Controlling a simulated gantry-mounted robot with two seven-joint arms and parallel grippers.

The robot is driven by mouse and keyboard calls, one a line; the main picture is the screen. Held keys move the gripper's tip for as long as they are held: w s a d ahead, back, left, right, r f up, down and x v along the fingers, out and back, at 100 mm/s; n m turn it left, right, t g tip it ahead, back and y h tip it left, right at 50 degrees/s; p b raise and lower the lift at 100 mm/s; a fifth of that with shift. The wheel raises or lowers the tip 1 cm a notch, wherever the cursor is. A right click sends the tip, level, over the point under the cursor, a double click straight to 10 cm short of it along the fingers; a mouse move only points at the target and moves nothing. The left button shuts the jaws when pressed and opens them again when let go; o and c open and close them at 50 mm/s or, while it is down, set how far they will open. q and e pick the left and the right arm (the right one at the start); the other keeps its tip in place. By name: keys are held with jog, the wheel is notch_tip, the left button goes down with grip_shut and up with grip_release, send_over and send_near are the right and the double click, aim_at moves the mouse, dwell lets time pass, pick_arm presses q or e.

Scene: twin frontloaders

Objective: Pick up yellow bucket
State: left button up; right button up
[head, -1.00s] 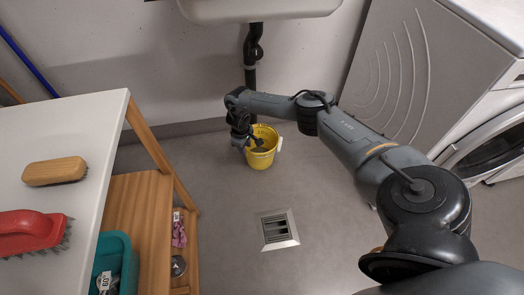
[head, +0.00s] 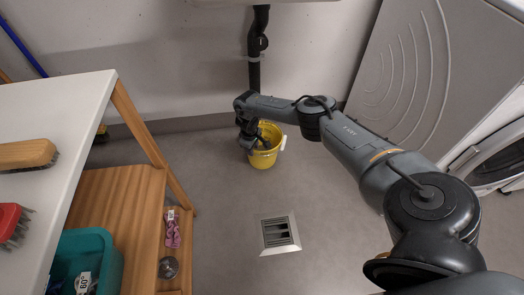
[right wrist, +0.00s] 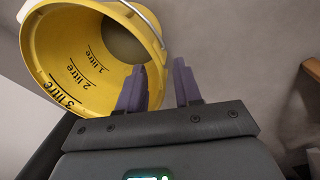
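The yellow bucket (head: 264,159) stands on the grey floor below the drain pipe. In the right wrist view the bucket (right wrist: 62,50) shows its open mouth, litre marks inside and a thin wire handle. My right gripper (head: 257,142) is at the bucket's left rim in the head view. In the right wrist view the right gripper (right wrist: 160,78) is open, its purple fingers apart. One finger overlaps the bucket's mouth and the other is outside, with the rim seen between them. I cannot tell whether they touch it. My left gripper is not in view.
A white table (head: 70,112) with brushes stands at left, above a wooden shelf (head: 118,205) and a teal bin (head: 97,245). A floor drain (head: 280,234) lies in front of the bucket. A washing machine (head: 490,160) is at right. The middle floor is clear.

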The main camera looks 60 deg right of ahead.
notch_tip(320, 180, down, 3)
jog(key=shift+s+d+b, duration=0.1)
jog(key=shift+d+b, duration=0.05)
jog(key=shift+b, duration=0.7)
jog(key=shift+d, duration=0.15)
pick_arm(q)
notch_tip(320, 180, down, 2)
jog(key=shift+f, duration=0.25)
pick_arm(e)
jog(key=shift+r, duration=0.1)
grip_shut()
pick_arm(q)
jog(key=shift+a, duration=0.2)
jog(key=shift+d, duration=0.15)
